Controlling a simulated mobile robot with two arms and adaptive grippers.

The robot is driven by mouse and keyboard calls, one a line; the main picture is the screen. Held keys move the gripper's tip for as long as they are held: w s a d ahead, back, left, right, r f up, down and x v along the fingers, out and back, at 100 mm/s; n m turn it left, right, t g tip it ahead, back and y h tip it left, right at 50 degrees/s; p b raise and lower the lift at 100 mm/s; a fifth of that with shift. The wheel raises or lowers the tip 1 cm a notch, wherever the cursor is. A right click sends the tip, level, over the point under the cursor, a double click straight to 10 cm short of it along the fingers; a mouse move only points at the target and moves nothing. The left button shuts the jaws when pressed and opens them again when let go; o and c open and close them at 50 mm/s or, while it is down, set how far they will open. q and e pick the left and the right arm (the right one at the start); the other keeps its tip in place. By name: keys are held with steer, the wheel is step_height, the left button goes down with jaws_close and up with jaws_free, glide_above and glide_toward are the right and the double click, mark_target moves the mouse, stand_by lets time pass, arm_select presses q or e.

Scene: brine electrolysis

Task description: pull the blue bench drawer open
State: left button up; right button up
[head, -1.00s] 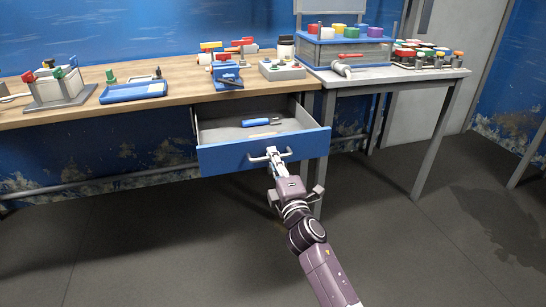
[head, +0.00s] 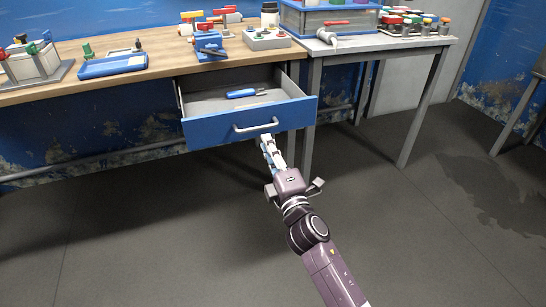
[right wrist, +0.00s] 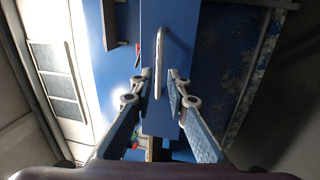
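The blue bench drawer (head: 222,129) stands pulled out from under the wooden bench, and its inside shows. A blue-handled tool (head: 243,93) lies in it. The drawer's light bar handle (head: 256,126) is on its front face. My left gripper is in neither view.
The wooden bench (head: 150,52) carries a blue tray (head: 112,65), a blue vise-like device (head: 209,45) and a grey box with knobs (head: 266,38). A grey side table (head: 372,45) stands at right. The floor (head: 420,230) is clear.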

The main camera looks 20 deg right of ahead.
steer(key=shift+s+f, duration=0.2)
steer(key=shift+s, duration=0.9)
steer(key=shift+s+f, duration=0.15)
steer(key=shift+s, duration=0.95)
steer(key=shift+d, duration=0.1)
